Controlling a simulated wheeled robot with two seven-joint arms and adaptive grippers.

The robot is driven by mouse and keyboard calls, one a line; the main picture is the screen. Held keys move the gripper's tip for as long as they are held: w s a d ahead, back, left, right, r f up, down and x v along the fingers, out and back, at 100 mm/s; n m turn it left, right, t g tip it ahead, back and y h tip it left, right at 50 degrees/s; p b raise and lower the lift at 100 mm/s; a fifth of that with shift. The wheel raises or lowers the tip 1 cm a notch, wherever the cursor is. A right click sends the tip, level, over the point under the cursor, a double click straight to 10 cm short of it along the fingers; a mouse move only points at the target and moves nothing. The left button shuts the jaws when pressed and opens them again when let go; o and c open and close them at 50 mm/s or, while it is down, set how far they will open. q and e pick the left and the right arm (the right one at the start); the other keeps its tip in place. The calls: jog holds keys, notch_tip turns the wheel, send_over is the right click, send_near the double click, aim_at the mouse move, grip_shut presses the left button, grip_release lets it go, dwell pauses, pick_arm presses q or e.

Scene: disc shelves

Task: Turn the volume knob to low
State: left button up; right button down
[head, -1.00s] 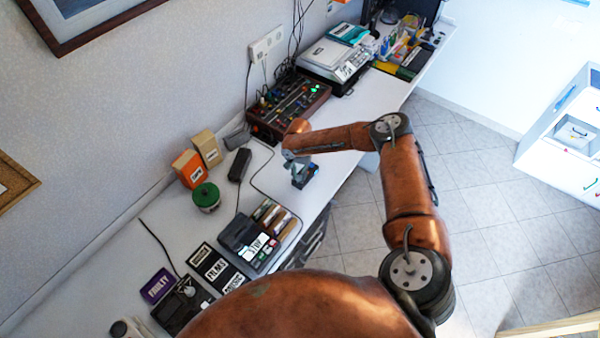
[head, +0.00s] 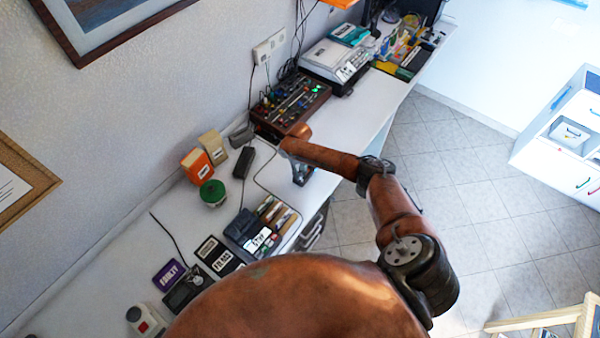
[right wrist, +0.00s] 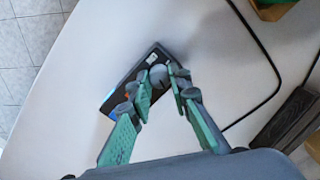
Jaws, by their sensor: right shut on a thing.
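In the right wrist view, a small dark box (right wrist: 151,58) lies on the white table with a round grey knob (right wrist: 159,75) on its top. My right gripper (right wrist: 161,79) has its green-padded fingers on either side of the knob and is shut on it. Part of the box is hidden behind the fingers. The knob's pointer and any volume marks cannot be read. My left gripper is not in view.
A mixing panel (head: 290,103) with knobs and lights stands behind the gripper. A black adapter (head: 244,162), a green-lidded jar (head: 213,193) and orange box (head: 197,165) stand to the left. A black cable (right wrist: 262,50) curves beside the box. Table to the right is clear.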

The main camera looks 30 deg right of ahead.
jog(key=n, duration=0.6)
jog(key=shift+n, duration=0.3)
jog(key=n, duration=0.5)
jog(key=shift+b, duration=0.4)
jog(key=n, duration=0.5)
jog(key=shift+n+b, duration=0.4)
jog(key=n+b, duration=0.1)
jog(key=n, duration=0.4)
jog(key=shift+n, duration=0.4)
jog(key=c, duration=1.8)
grip_release()
jog(key=shift+o, duration=0.2)
jog(key=shift+r, duration=0.1)
